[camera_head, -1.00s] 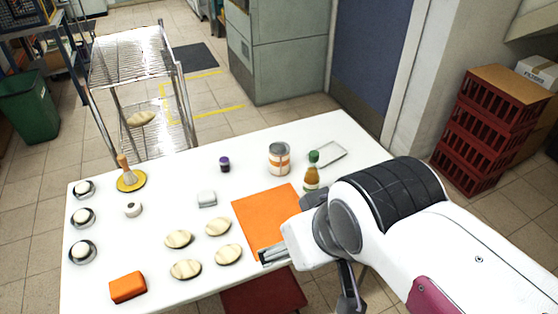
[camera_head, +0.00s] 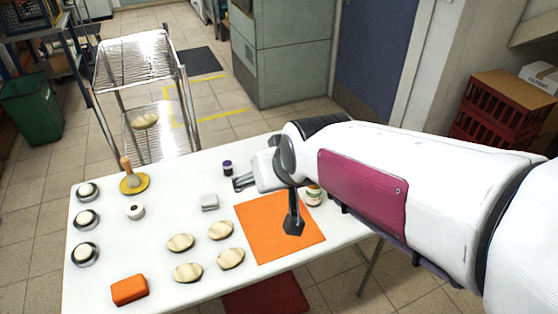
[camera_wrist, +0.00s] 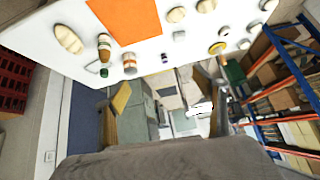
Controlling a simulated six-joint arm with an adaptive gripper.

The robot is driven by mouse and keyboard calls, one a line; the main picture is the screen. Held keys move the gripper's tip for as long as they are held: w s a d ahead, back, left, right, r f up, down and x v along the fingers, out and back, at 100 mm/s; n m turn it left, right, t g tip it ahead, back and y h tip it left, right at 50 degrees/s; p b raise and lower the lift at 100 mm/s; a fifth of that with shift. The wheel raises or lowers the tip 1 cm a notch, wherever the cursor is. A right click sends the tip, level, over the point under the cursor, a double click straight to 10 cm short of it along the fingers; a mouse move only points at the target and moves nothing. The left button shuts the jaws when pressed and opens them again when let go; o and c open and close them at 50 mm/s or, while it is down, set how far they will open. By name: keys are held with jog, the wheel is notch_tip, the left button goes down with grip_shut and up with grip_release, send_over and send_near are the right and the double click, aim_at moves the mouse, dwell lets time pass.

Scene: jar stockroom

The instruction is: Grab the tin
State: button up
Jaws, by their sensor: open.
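The tin (camera_wrist: 130,63), a short can with a pale and brown-orange label, stands on the white table in the wrist view. It is close to the table edge, beside the green-capped bottle (camera_wrist: 104,47). In the head view my arm hides the tin. My gripper (camera_head: 243,183) is open above the table, near the small dark purple-lidded jar (camera_head: 227,168). In the wrist view my gripper (camera_wrist: 168,100) has its fingers wide apart with nothing between them. The tin is apart from both fingers.
An orange mat (camera_head: 280,240) lies near the tin's side of the table (camera_head: 150,235). Pale oval pieces (camera_head: 180,243), a grey block (camera_head: 209,202) and an orange block (camera_head: 129,290) lie left of it. A wire rack (camera_head: 135,60) stands behind.

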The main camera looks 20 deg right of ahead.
jog(key=w+d+f+m+t+h, duration=0.1)
jog(key=w+d+f, duration=0.15)
jog(key=w, duration=0.45)
jog(key=w+d+f+t, duration=0.1)
jog(key=w+f, duration=0.2)
jog(key=w, duration=0.3)
jog(key=w+d+f+m+t+h, duration=0.1)
jog(key=w+d+f, duration=0.15)
jog(key=w, duration=0.45)
jog(key=w+d+f+m+t+h, duration=0.1)
jog(key=w+d+f+h, duration=0.1)
jog(key=f, duration=0.6)
jog(key=w+d+f+t+h, duration=0.1)
jog(key=w+d+f, duration=0.4)
jog(key=d+f, duration=0.2)
notch_tip(320, 180, down, 2)
jog(key=shift+w+f+m+t+h, duration=0.2)
jog(key=shift+m+t+h, duration=0.1)
jog(key=shift+m+h, duration=0.1)
jog(key=shift+d, duration=0.15)
jog(key=shift+x, duration=1.3)
jog(key=shift+w, duration=0.1)
jog(key=shift+x, duration=2.5)
